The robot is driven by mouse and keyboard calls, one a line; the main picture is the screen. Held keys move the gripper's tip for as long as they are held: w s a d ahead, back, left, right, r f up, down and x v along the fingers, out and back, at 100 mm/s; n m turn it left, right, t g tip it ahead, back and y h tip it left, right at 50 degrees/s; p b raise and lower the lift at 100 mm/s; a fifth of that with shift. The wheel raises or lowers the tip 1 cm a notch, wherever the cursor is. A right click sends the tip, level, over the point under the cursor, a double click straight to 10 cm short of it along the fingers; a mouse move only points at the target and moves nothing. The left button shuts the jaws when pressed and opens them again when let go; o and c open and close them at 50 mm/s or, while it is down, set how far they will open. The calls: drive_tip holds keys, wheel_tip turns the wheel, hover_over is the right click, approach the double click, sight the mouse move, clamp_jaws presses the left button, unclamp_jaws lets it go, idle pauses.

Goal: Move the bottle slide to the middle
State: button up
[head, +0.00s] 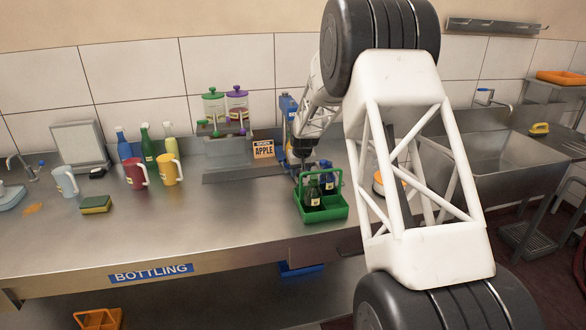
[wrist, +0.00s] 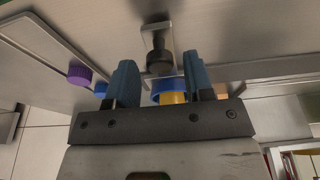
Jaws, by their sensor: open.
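My gripper (wrist: 161,78) is open. Its two blue-grey fingers stand apart in the wrist view. A dark round knob on a narrow metal plate (wrist: 160,26) shows between and beyond the fingertips; it may be the handle of the bottle slide, but I cannot be sure. In the head view my gripper (head: 303,168) is low beside the blue post (head: 288,118), behind the green carrier, and partly hidden. The grey dispenser stand (head: 228,155) is left of it, with a low metal base (head: 232,176). The slide itself is not clearly visible there.
A green carrier (head: 324,211) with dark bottles stands just in front of my gripper. An order sign (head: 263,149) reads APPLE. Red (head: 136,173) and yellow (head: 171,170) jugs stand left; a sink (head: 490,155) lies right. The counter's front middle is clear.

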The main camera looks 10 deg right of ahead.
drive_tip(key=c, duration=0.7)
drive_tip(key=shift+a, duration=3)
drive_tip(key=shift+a+r, duration=0.1)
drive_tip(key=shift+a, duration=0.05)
drive_tip(key=shift+a, duration=2.1)
